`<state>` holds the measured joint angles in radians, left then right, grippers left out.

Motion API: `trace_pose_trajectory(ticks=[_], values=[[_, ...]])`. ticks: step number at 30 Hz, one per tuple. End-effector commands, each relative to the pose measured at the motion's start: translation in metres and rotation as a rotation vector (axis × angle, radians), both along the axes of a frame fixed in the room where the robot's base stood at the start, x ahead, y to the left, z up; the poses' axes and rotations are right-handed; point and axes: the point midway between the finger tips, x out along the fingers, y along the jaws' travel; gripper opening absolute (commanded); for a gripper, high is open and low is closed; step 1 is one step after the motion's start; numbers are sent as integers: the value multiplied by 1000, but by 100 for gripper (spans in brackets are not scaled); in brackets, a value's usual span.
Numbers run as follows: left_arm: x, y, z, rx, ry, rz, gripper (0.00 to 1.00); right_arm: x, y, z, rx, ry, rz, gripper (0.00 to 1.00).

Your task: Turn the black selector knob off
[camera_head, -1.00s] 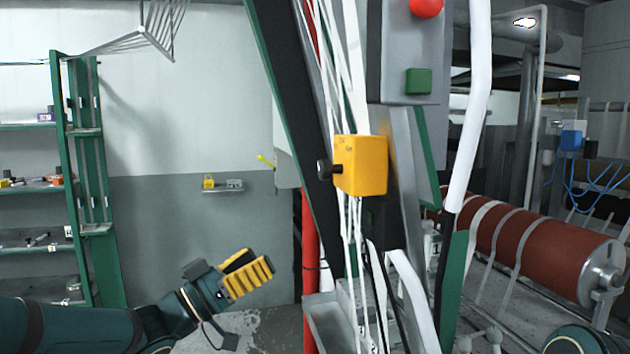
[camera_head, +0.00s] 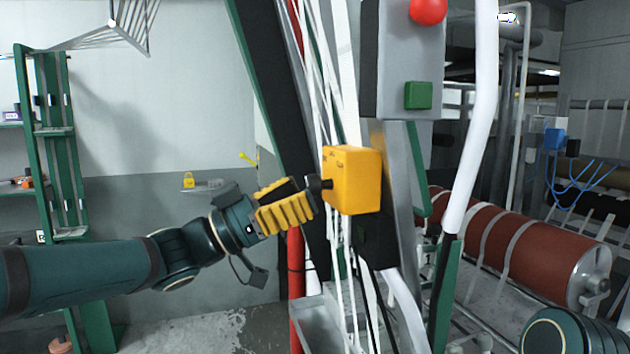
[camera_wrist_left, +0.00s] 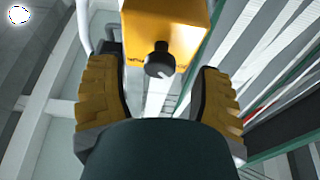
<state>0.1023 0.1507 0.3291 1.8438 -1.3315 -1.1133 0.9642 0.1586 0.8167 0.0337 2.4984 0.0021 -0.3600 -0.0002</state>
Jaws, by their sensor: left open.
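The black selector knob (camera_head: 318,184) sticks out of the left face of a yellow box (camera_head: 356,180) mounted on the machine frame. My left gripper (camera_head: 300,197) is open with its yellow ribbed fingers right beside the knob in the head view. In the left wrist view the knob (camera_wrist_left: 159,62) lies between the two spread fingers (camera_wrist_left: 158,95), with a gap on each side. The yellow box (camera_wrist_left: 165,25) is above it there. I cannot tell whether a finger touches the knob. My right gripper is not in view.
A grey control panel with a red button (camera_head: 428,10) and a green button (camera_head: 418,95) is above the yellow box. White webbing strands (camera_head: 335,110) hang close behind the knob. A red roller (camera_head: 515,245) lies to the right, and a green shelf (camera_head: 55,140) stands at the left.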

Motion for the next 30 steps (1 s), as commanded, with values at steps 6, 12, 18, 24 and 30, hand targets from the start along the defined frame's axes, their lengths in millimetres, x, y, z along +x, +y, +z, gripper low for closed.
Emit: trace_pose_trajectory(ticks=[6,12,18,24,30], values=[[7,-23,10,0,1,-1,66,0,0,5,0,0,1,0],[9,-28,12,0,0,0,66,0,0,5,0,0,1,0],[9,-28,12,0,0,0,66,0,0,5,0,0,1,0],[9,-28,12,0,0,0,1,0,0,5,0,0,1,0],[9,-28,12,1,-3,0,0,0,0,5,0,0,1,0]])
